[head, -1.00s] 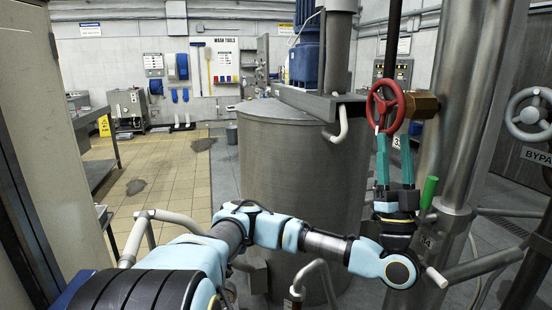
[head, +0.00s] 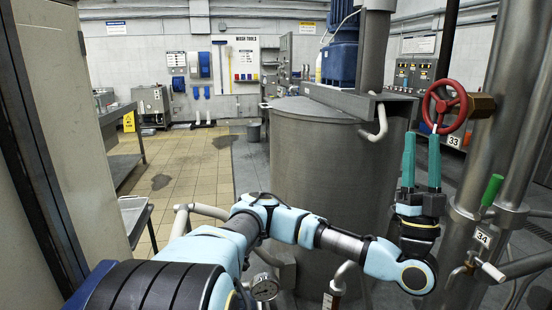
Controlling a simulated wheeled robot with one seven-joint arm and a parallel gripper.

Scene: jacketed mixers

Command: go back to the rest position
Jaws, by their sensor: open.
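My gripper (head: 422,148) is at the right in the head view, pointing up, with its two green fingers apart and nothing between them. The handwheel sits on a brass valve body (head: 481,105) on the steel pipe. My arm reaches from the lower left across the front of the vessel.
A large steel vessel (head: 325,170) with a blue motor (head: 340,62) stands behind my arm. Vertical steel pipes (head: 508,110) and a green-handled valve (head: 492,190) are close on the right. A cabinet (head: 70,120) is close on the left. Tiled floor (head: 190,185) is open at centre left.

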